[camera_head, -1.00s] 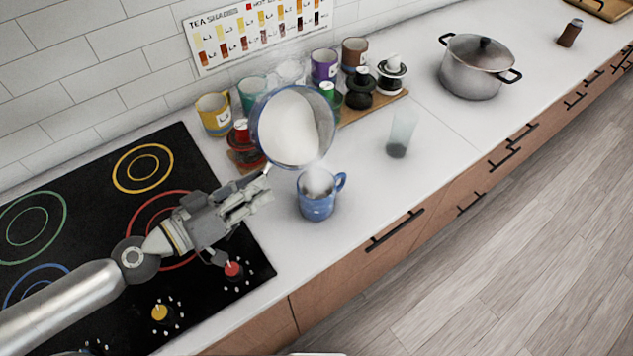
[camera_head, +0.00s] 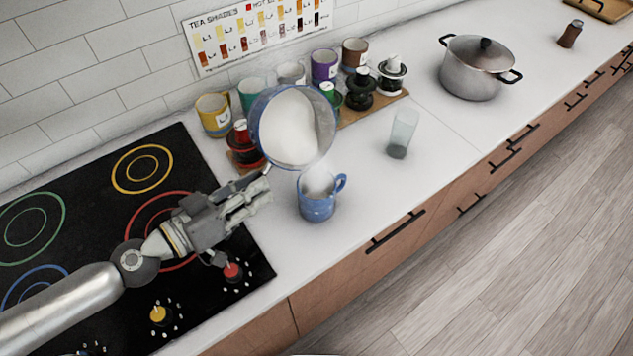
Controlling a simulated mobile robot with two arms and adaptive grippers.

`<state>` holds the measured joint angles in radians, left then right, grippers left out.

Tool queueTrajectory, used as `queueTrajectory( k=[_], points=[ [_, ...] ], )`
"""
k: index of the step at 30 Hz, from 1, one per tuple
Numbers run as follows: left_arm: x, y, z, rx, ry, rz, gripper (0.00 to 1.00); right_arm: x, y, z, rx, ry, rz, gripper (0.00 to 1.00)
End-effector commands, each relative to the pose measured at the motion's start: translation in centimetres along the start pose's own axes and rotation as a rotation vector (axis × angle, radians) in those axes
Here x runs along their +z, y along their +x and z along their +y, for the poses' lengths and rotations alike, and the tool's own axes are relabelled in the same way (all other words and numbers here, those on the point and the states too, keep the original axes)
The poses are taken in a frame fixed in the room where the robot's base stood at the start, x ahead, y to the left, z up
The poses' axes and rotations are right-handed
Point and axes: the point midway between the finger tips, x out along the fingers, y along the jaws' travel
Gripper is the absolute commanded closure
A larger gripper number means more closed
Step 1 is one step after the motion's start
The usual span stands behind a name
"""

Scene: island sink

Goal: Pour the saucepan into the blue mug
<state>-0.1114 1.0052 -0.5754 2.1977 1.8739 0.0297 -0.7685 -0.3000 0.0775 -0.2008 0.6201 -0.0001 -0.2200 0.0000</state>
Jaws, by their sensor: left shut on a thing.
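The saucepan (camera_head: 290,127) is blue-rimmed and tilted, with its white inside facing me. Its lower edge is just above the blue mug (camera_head: 318,207), which stands upright on the white counter with its handle to the right. Pale steam or liquid shows at the mug's mouth and hides its inside. My left gripper (camera_head: 262,190) is shut on the saucepan's handle, left of the mug and above the hob's right edge. My right gripper is not in view.
Several mugs, among them a yellow mug (camera_head: 213,114), and tea presses stand behind the saucepan. A glass (camera_head: 402,133) stands to the right, a lidded pot (camera_head: 476,67) farther back. The black hob (camera_head: 100,220) lies left. The counter around the blue mug is clear.

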Motion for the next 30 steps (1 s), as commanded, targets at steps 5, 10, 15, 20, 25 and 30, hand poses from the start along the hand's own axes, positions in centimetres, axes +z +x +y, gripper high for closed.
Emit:
queueTrajectory(
  k=[5,10,15,20,25,30],
  points=[
    [-0.22,0.03,0.07,0.0,0.019,0.009,1.0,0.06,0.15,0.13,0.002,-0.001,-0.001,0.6],
    [-0.22,0.03,0.07,-0.001,0.034,0.012,1.0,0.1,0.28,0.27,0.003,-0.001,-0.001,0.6],
    [-0.21,0.03,0.1,-0.002,0.052,0.016,1.0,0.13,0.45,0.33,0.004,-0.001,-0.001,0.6],
    [-0.21,0.02,0.11,-0.003,0.067,0.02,1.0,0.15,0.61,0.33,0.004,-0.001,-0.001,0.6],
    [-0.2,0.02,0.13,-0.003,0.085,0.024,1.0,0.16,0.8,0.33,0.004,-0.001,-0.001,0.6],
    [-0.2,0.02,0.15,-0.005,0.104,0.029,1.0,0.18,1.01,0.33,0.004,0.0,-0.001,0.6]
  ],
)
